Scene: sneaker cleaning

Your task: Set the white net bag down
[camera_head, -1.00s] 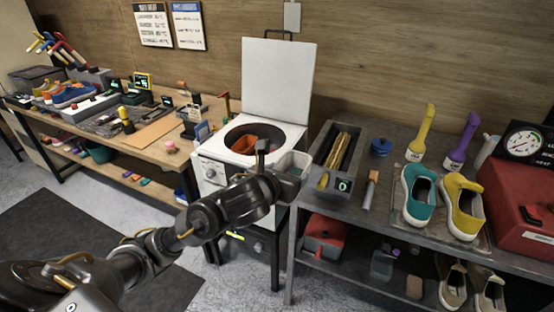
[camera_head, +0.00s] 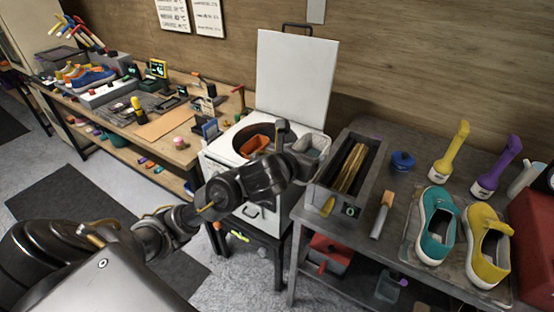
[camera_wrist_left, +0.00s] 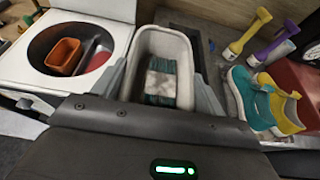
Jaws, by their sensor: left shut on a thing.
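My left gripper (camera_head: 302,160) reaches in from the left and is shut on the white net bag (camera_head: 312,143), which looks like an open-topped, pale bin. In the left wrist view the bag (camera_wrist_left: 162,42) sits upright between the two fingers, with something teal and whitish inside. In the head view it is between the white top-loading washer (camera_head: 224,157) and a grey trough (camera_head: 318,200). I cannot tell whether its base touches anything. My right gripper is not in view.
The washer's lid (camera_head: 297,75) stands open, and an orange container (camera_wrist_left: 63,55) is in its drum. The grey bench (camera_head: 405,160) at right holds a brush (camera_head: 381,215), a blue pot (camera_head: 402,161), teal (camera_head: 437,225) and yellow (camera_head: 487,245) shoes.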

